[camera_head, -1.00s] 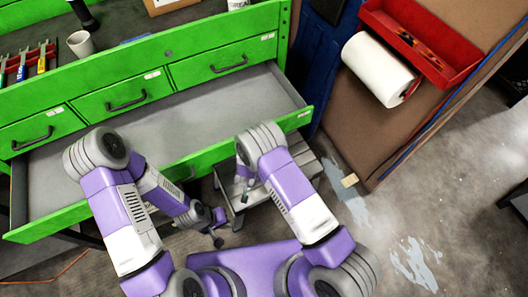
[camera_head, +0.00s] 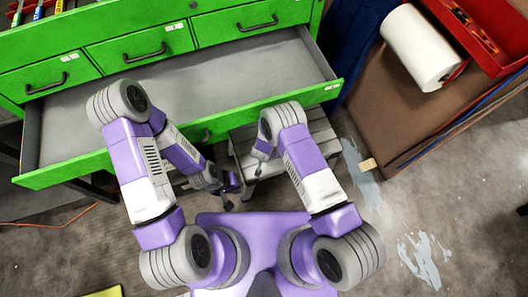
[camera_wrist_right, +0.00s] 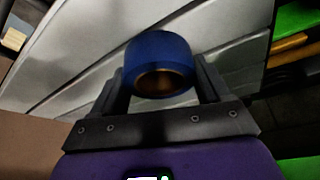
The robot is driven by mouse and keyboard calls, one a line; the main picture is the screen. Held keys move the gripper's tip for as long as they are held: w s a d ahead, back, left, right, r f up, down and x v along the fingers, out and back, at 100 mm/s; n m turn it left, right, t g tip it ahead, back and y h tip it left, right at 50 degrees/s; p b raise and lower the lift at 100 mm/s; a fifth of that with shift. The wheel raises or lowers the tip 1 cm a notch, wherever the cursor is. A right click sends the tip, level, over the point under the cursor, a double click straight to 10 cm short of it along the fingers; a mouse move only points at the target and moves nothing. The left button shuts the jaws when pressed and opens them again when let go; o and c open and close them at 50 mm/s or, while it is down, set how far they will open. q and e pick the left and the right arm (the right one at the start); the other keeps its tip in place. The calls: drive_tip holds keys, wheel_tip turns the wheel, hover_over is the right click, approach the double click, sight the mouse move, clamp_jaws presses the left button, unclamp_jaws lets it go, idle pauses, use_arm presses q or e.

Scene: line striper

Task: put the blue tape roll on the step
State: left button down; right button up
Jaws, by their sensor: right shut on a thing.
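The blue tape roll (camera_wrist_right: 158,52) is between the two dark fingers of my right gripper (camera_wrist_right: 160,82) in the right wrist view. The gripper is shut on it, and its brown core faces the camera. Grey planks of the step (camera_wrist_right: 80,80) lie behind and below the roll; I cannot tell whether they touch. In the head view the grey step (camera_head: 322,132) stands on the floor by the open drawer, partly hidden by my right arm. My left gripper (camera_head: 230,193) hangs left of the step, away from the roll; its finger opening is unclear.
The green cabinet's wide drawer (camera_head: 190,95) is pulled out and empty, its front edge close to both arms. A brown box-like unit (camera_head: 395,125) with a paper roll (camera_head: 420,47) and red tray (camera_head: 485,35) stands right. A small tan block (camera_head: 368,164) lies on the floor.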

drive_tip(key=shift+r, duration=0.1)
drive_tip(key=o, duration=1)
drive_tip(key=shift+o, duration=0.2)
drive_tip(key=p+v, duration=0.5)
drive_tip(key=v, duration=0.7)
drive_tip(key=s+d+r+m+g+y, duration=0.1)
drive_tip(key=s+d+r+g+y, duration=0.1)
drive_tip(key=s, duration=0.5)
drive_tip(key=s+d+r+g+y, duration=0.1)
drive_tip(key=s+d+r+y, duration=0.1)
drive_tip(key=s+d+r, duration=0.3)
drive_tip(key=s+d, duration=0.2)
drive_tip(key=s, duration=0.1)
drive_tip(key=shift+s+m+g+y, duration=0.3)
drive_tip(key=shift+m+g, duration=0.1)
